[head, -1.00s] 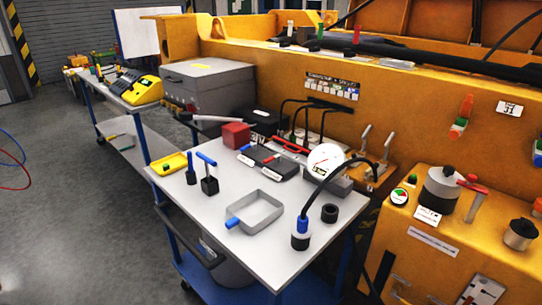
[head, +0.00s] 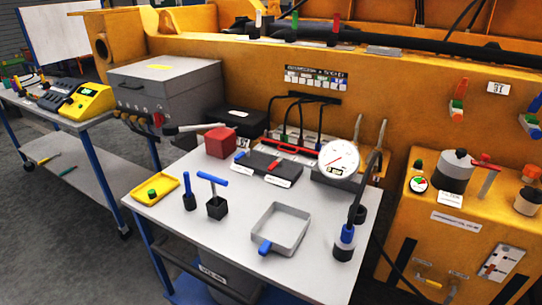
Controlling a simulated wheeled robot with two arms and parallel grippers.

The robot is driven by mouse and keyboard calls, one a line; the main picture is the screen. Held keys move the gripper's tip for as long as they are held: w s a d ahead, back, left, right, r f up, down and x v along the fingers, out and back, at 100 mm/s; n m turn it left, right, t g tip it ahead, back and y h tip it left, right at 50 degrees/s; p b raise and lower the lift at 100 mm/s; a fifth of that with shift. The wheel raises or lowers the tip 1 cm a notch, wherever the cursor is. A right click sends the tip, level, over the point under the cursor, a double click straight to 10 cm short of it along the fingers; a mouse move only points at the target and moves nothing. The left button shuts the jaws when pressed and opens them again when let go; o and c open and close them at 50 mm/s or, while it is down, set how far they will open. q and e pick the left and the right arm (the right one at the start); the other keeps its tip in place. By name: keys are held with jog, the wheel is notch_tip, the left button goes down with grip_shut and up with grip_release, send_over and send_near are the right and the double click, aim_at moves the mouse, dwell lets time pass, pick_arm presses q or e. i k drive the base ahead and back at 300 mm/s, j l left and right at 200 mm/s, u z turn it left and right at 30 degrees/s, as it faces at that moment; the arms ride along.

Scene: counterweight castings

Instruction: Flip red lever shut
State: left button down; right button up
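Several red levers or handles show, and I cannot tell which one the task means. A red-topped lever (head: 486,166) stands on the yellow cabinet at the right, beside a grey cylinder (head: 456,170); its handle sticks out sideways from a pale stem. A small red lever (head: 271,165) sits on a flat black box (head: 262,172) on the white table. A red upright lever (head: 335,27) stands on the yellow machine's top at the back. Neither of my grippers is in view.
The white table (head: 230,250) also holds a red cube (head: 220,142), a grey tray (head: 281,230), a yellow tray (head: 154,188) and a white dial gauge (head: 338,158). A black hose (head: 357,199) arcs at its right side. Grey floor is free at the lower left.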

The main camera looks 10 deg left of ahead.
aim_at(275, 164)
jog(key=j+z, duration=0.3)
jog(key=j, duration=0.75)
jog(key=j+z, duration=0.3)
jog(key=j, duration=0.8)
